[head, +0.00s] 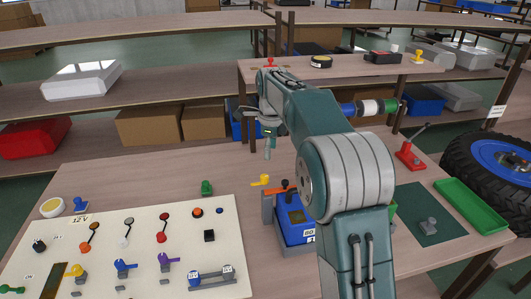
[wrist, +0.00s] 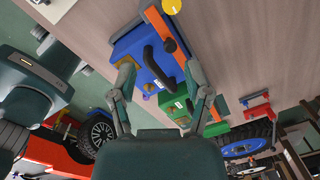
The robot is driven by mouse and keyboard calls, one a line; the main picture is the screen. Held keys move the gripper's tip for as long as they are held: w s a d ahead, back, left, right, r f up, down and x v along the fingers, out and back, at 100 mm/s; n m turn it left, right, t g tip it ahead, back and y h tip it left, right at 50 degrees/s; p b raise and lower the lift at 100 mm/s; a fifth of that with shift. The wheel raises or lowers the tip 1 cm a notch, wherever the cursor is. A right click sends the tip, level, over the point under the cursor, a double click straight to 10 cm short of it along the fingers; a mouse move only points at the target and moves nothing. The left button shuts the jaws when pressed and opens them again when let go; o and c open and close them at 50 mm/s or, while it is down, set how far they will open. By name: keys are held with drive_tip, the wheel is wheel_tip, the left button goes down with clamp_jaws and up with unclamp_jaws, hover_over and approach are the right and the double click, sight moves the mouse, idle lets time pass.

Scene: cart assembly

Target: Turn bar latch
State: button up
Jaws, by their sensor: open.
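The bar latch is an orange bar (wrist: 166,30) lying along the edge of a blue box (wrist: 128,45) in the wrist view. In the head view the bar (head: 279,190) sits at the top of a grey post beside the blue box (head: 293,231). A black handle stands on the box. My gripper (wrist: 160,72) is open, its two fingers spread either side of the black handle in the picture, with nothing between them. In the head view my gripper (head: 267,147) hangs above and behind the latch, apart from it. My arm hides part of the box's right side.
A yellow knob (head: 261,180) stands just behind the latch. A white panel (head: 120,248) with several levers lies to the left. A green tray (head: 470,205) and a red clamp-like part (head: 410,155) are on the right. A shelf stands behind the table.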

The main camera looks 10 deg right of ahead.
sight(264, 176)
drive_tip(key=w+f+m, duration=0.1)
drive_tip(key=w+a+f+m, duration=0.1)
drive_tip(key=w+f, duration=0.1)
drive_tip(key=shift+w+f+m+g, duration=0.2)
drive_tip(key=shift+f+m+g, duration=0.1)
drive_tip(key=shift+m, duration=0.1)
drive_tip(key=shift+a+f, duration=0.4)
drive_tip(key=shift+f, duration=0.05)
drive_tip(key=f, duration=0.8)
drive_tip(key=shift+d+f, duration=0.15)
drive_tip(key=shift+d, duration=0.1)
drive_tip(key=c, duration=0.4)
drive_tip(key=shift+c, duration=1.3)
drive_tip(key=shift+d, duration=0.1)
